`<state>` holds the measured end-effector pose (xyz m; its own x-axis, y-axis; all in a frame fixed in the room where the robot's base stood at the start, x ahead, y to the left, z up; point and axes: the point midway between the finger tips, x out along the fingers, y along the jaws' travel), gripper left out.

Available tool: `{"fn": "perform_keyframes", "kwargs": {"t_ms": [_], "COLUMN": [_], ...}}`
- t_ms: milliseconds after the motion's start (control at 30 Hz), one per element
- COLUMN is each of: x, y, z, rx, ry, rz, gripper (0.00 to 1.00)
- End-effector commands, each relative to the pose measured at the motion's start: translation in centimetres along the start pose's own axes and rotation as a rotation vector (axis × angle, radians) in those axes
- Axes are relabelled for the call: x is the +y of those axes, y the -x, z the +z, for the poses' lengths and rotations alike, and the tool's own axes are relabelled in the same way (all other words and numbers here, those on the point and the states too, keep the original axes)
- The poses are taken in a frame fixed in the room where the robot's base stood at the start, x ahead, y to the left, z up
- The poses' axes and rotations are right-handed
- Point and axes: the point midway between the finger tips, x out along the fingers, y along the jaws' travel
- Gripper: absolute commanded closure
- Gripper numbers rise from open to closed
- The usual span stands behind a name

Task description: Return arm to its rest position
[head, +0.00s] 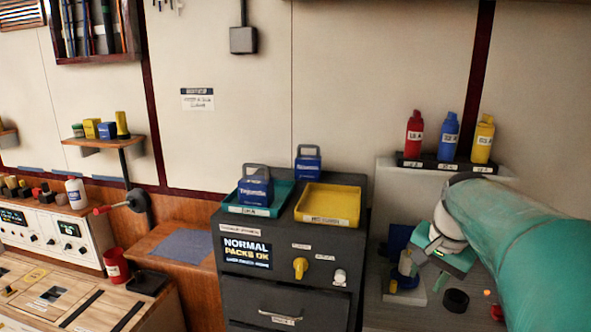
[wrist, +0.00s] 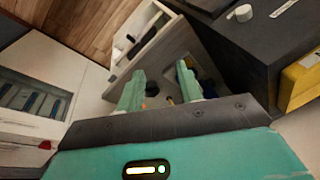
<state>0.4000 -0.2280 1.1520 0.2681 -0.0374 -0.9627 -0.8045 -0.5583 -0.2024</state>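My teal arm (head: 520,240) reaches in from the right edge of the head view, with its end low in front of the grey-white shelf unit. In the wrist view my gripper (wrist: 160,85) has two pale green fingers standing apart with a gap between them. Nothing shows held between them.
A dark cabinet (head: 290,255) with a teal tray (head: 232,209) and a yellow tray (head: 328,221) stands left of the arm. Red, blue (head: 449,137) and yellow bottles stand on a rack above it. A console fills the left.

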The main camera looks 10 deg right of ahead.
Motion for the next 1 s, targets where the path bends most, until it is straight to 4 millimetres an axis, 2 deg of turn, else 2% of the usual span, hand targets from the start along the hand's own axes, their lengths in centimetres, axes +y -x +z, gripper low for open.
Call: {"fn": "perform_keyframes", "kwargs": {"t_ms": [33, 200, 400, 500, 600, 700, 1000], "x": [-1.2, -3.7, -4.0, -3.5, -3.1, -2.9, -2.9], "y": [0.6, 1.2, 1.0, 0.5, 0.0, -0.2, -0.2], "z": [2.6, 10.8, 19.9, 23.1, 25.0, 25.7, 25.8], "rx": [0.012, 0.053, 0.119, 0.152, 0.175, 0.185, 0.185], "ry": [0.086, 0.38, 0.718, 0.851, 0.936, 0.97, 0.973], "rz": [-0.02, -0.069, -0.116, -0.131, -0.139, -0.141, -0.141], "gripper": [0.64, 0.64, 0.64, 0.64, 0.64, 0.64, 0.64]}}
